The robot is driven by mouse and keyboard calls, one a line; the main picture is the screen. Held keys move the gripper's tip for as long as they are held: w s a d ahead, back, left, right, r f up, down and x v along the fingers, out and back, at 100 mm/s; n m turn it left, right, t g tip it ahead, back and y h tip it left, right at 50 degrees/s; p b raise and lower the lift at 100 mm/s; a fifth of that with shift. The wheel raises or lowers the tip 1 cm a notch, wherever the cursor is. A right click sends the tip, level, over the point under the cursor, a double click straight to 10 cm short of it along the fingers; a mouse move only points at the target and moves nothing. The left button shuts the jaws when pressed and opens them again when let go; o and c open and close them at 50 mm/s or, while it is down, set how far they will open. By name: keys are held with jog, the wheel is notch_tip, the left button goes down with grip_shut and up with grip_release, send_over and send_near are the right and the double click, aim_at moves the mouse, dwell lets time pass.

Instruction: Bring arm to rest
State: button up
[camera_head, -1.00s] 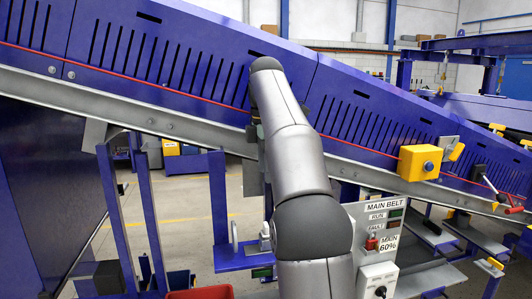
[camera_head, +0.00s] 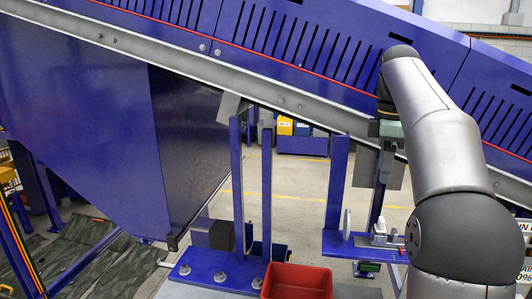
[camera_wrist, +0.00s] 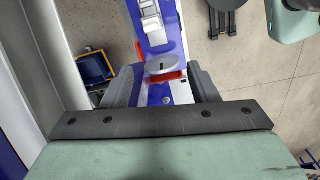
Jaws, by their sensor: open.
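My arm (camera_head: 445,150) reaches up from the lower right of the head view, in front of the blue conveyor frame. Its far end is beside the grey rail; my gripper there is mostly hidden, with a pale green part of my wrist showing. In the wrist view my gripper (camera_wrist: 164,75) is open, its two dark fingers apart and nothing held between them. Beyond the fingers is a grey round disc (camera_wrist: 162,64) with a dark slot and red pieces beside it, above a blue surface. I cannot tell the distance between fingers and disc.
The sloping blue conveyor frame (camera_head: 290,45) crosses the head view. A blue shelf (camera_head: 345,246) with a pale upright disc and small fixture stands below my arm's end. A red bin (camera_head: 297,281) is at the bottom. Blue posts (camera_head: 237,190) stand left; open floor lies behind.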

jog(key=s+a+f+m+b, duration=0.1)
jog(key=s+a+f+m, duration=0.3)
jog(key=s+f, duration=0.5)
jog(key=s+a+f+m+b, duration=0.1)
jog(key=s+a+f+m, duration=0.3)
jog(key=s+f, duration=0.5)
jog(key=s+a+f+m+b, duration=0.1)
jog(key=s+a+f+m, duration=0.4)
jog(key=f, duration=0.9)
jog(key=s, duration=0.3)
jog(key=shift+s+f+m+t+b, duration=0.2)
jog(key=shift+s+m+t+b, duration=0.1)
jog(key=shift+s+t, duration=0.1)
